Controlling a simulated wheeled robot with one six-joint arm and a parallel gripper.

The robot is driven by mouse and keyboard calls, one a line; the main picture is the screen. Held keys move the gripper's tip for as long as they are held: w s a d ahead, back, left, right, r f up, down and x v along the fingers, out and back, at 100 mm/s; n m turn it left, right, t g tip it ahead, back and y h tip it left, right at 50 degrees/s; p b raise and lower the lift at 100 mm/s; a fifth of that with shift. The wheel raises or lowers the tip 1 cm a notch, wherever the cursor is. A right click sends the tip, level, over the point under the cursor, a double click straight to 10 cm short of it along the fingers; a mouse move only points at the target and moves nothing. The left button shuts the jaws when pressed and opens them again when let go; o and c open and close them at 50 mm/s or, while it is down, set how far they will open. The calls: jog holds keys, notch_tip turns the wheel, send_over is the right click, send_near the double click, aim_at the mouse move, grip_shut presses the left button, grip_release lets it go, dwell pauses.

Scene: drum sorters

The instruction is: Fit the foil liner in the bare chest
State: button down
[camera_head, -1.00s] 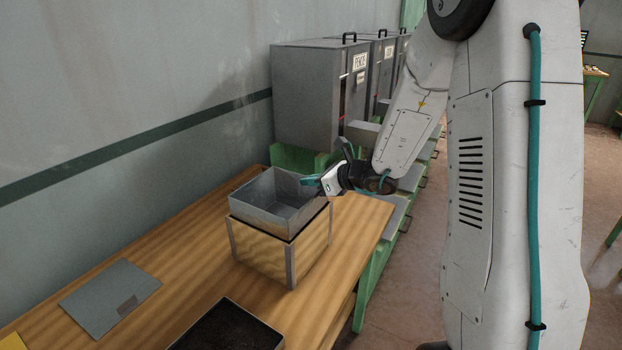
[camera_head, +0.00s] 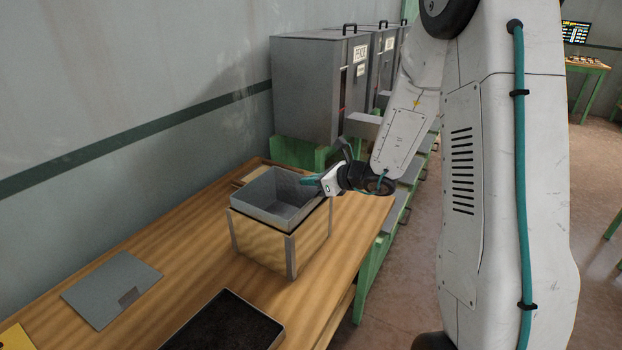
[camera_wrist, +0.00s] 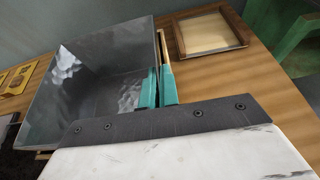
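The foil liner (camera_head: 262,213) is a grey, open-topped metal box over the wooden chest (camera_head: 257,245) on the bench. Its lower part appears to be inside the chest's rim, while its upper walls stand above it. How deep the bottom sits is hidden. My gripper (camera_head: 310,182) is at the liner's right side. In the wrist view my gripper's teal fingers (camera_wrist: 158,88) are close together, one on each side of the liner's wall (camera_wrist: 160,62). The liner's inside (camera_wrist: 105,85) looks empty.
A grey flat plate (camera_head: 112,288) and a dark shallow tray (camera_head: 226,322) lie on the bench near the chest. A wooden-framed tray (camera_wrist: 243,38) stands close behind it. Grey cabinets (camera_head: 305,85) stand beyond the bench end. Bare bench lies left of the chest.

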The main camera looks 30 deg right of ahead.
jog(key=shift+f, duration=0.4)
jog(key=c, duration=1.6)
grip_release()
jog(key=shift+r, duration=0.1)
jog(key=v, duration=0.7)
jog(key=shift+s+d+r, duration=0.1)
jog(key=shift+s+d, duration=0.05)
jog(key=shift+s, duration=0.15)
